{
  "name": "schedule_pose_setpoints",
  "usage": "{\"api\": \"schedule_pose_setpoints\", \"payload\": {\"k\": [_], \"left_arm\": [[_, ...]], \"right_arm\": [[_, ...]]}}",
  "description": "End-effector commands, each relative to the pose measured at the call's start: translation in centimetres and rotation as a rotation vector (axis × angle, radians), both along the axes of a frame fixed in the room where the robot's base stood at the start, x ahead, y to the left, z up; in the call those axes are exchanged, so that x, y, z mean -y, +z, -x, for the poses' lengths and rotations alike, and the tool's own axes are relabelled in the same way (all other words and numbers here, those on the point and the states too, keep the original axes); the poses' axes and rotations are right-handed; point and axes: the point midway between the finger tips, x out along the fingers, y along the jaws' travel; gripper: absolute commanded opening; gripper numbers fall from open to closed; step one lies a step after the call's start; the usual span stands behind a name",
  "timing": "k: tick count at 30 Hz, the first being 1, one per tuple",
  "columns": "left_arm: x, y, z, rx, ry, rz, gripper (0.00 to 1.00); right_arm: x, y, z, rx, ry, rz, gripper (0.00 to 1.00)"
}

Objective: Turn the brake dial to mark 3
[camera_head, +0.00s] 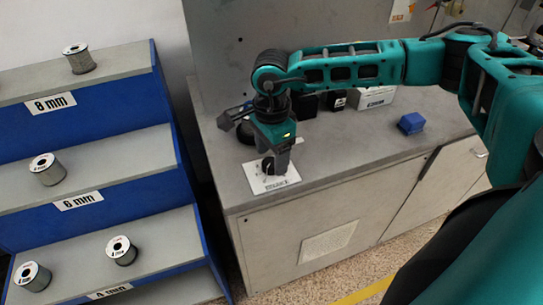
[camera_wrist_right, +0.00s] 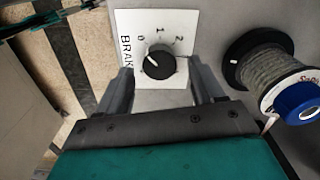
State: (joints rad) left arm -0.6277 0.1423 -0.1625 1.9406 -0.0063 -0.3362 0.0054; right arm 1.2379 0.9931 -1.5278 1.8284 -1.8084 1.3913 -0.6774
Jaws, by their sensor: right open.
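The brake dial is a black round knob (camera_wrist_right: 157,66) on a white plate (camera_wrist_right: 182,20) printed with 0, 1 and 2 in the right wrist view. No mark 3 is visible there. The knob's white pointer line is on its upper-left side, roughly toward the 0 side. My right gripper (camera_wrist_right: 162,88) is open, with one finger on each side of the knob; I cannot tell if they touch it. In the head view my right gripper (camera_head: 277,163) points down over the plate (camera_head: 266,186) and mostly hides the dial. My left gripper is not in view.
A wire spool (camera_wrist_right: 264,73) is right of the plate in the wrist view. On the grey bench (camera_head: 350,158) stand a blue box (camera_head: 411,123) and a white box (camera_head: 376,97). A blue shelf rack (camera_head: 80,125) with several spools stands left. The bench front right is clear.

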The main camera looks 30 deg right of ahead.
Motion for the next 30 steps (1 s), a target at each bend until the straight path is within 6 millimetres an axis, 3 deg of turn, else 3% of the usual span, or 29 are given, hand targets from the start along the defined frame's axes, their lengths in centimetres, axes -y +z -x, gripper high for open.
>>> {"api": "schedule_pose_setpoints", "payload": {"k": [6,14,30], "left_arm": [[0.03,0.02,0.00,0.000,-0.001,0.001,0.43],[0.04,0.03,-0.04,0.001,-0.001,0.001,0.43],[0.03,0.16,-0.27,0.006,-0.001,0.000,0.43]], "right_arm": [[-0.02,-1.42,-0.01,0.001,0.001,0.000,0.67],[-0.03,-1.49,-0.01,0.001,0.001,-0.001,0.67],[-0.03,-1.44,-0.02,0.001,0.001,-0.001,0.16]]}}
